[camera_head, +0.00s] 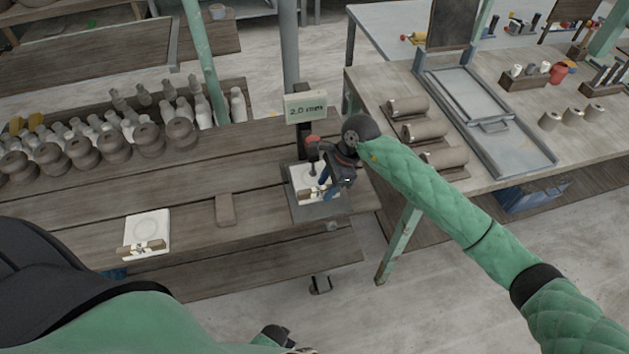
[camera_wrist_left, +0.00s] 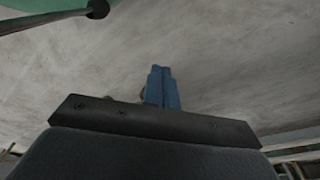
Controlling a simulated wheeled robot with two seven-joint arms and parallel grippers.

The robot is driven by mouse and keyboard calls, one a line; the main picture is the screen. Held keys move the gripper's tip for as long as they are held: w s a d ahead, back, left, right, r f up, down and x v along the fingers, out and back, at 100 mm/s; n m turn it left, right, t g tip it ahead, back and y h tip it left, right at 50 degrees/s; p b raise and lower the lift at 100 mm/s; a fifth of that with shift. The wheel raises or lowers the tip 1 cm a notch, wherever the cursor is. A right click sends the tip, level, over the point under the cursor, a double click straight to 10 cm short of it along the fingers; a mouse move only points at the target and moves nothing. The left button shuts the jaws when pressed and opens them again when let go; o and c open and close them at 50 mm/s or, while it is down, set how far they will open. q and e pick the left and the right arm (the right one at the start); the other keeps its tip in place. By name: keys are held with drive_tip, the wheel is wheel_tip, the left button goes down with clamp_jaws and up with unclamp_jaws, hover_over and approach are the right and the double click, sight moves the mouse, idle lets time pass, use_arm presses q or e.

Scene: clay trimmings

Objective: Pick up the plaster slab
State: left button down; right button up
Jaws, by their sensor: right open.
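Two pale square slabs lie on the wooden bench. One white slab (camera_head: 147,229), with a faint ring on its face and a brown-and-white strip along its front edge, lies at the left. The other white slab (camera_head: 303,178) lies on a grey plate (camera_head: 322,210) and is partly hidden by my right gripper (camera_head: 324,187).
A brown block (camera_head: 225,210) lies between the slabs. A sign (camera_head: 305,106) stands behind the plate, and a red-topped tool (camera_head: 312,148) stands beside my right gripper. Bottles and brown pots (camera_head: 83,152) fill the bench's back left. Clay rolls (camera_head: 424,130) lie on the right table.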

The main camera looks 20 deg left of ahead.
drive_tip(key=shift+c, duration=0.4)
clamp_jaws()
drive_tip(key=shift+r, duration=0.15)
